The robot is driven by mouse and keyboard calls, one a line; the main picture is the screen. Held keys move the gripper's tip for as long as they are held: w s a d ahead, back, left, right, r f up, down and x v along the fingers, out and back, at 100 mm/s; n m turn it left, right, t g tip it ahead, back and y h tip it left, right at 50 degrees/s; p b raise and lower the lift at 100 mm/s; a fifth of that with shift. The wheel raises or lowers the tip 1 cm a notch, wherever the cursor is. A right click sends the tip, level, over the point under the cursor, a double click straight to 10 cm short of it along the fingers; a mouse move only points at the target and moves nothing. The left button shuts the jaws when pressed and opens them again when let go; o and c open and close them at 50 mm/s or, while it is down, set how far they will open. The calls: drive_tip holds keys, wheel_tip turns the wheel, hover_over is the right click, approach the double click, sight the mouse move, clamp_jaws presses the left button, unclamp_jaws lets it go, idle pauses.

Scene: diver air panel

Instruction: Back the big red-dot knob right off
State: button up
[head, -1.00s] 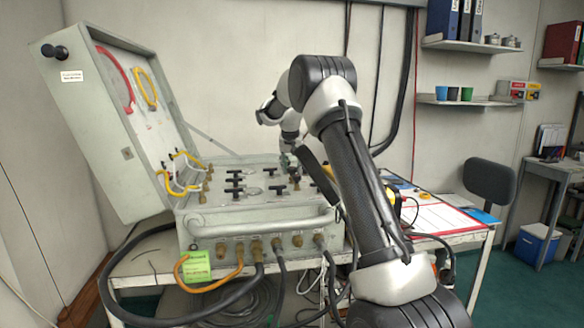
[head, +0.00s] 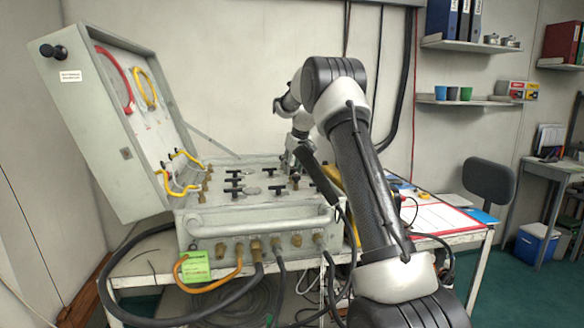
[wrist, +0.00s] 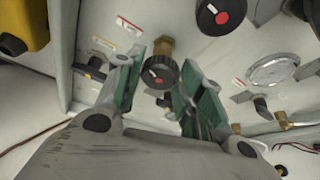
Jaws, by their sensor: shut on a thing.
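In the wrist view a black knob with a red dot (wrist: 160,73) on a brass stem sits between the two green-padded fingers of my gripper (wrist: 160,92). My gripper is shut on this knob. A second black red-dot knob (wrist: 221,15) is at the top edge of the wrist view, outside the fingers, and looks larger there. In the head view my gripper (head: 292,160) is low over the right rear part of the panel (head: 248,212), and my arm partly hides that area.
A round gauge (wrist: 273,70) and black T-handles sit to the right in the wrist view. More T-handles (head: 233,190) cover the panel's left part. The open lid (head: 115,150) stands at the left. A yellow object (wrist: 22,25) is at the wrist view's upper left.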

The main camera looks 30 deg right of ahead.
drive_tip(key=n+y, duration=0.1)
drive_tip(key=n, duration=0.4)
drive_tip(key=shift+d+g+y, duration=0.15)
drive_tip(key=shift+g+y, duration=0.15)
drive_tip(key=shift+y, duration=0.1)
drive_tip(key=shift+n, duration=0.3)
drive_tip(key=o, duration=1)
drive_tip(key=shift+r, duration=0.1)
drive_tip(key=v, duration=1.1)
drive_tip(key=shift+d+r, duration=0.2)
drive_tip(key=shift+r, duration=0.15)
drive_tip(key=shift+s, duration=0.1)
